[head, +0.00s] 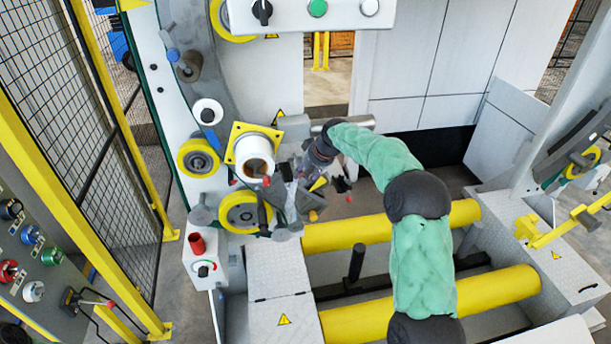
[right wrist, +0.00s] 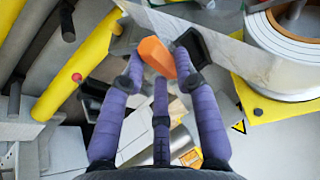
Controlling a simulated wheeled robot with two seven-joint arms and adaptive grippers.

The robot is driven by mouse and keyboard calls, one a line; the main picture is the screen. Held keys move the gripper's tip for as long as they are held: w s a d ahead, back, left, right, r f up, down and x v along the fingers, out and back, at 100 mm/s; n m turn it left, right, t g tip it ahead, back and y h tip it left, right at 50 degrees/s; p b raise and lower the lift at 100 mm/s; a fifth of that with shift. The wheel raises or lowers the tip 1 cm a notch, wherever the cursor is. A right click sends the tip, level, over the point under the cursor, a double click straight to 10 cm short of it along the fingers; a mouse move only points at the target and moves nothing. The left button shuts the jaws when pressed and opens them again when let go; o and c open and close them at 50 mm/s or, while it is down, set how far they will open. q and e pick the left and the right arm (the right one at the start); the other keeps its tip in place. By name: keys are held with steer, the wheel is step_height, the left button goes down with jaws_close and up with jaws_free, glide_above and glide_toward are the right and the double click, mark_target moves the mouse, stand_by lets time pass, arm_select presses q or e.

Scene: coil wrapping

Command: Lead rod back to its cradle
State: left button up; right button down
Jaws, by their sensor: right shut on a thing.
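My right arm comes in from the lower right of the head view, and its gripper (head: 290,171) is beside the wrapping head, just right of the white roll (head: 254,156). In the right wrist view its purple fingers (right wrist: 157,60) are shut on an orange piece, which looks like the end of the lead rod (right wrist: 156,56). The rest of the rod is hidden or cannot be made out. The roll also shows at the upper right of the right wrist view (right wrist: 288,52), apart from the fingers. I cannot make out the cradle for certain. My left gripper is not in view.
Yellow rollers (head: 392,226) lie below the arm. A yellow wheel (head: 240,212) sits below the roll. A yellow-framed mesh fence (head: 75,140) closes the left side.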

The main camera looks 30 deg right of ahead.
steer(key=shift+a, duration=0.15)
steer(key=shift+w+a+r, duration=0.1)
steer(key=shift+w+a, duration=0.2)
steer(key=shift+a, duration=0.55)
steer(key=shift+w+a, duration=0.25)
steer(key=shift+a, duration=0.55)
step_height(320, 180, down, 3)
steer(key=shift+b, duration=0.75)
steer(key=c, duration=0.9)
jaws_free()
steer(key=shift+o, duration=0.2)
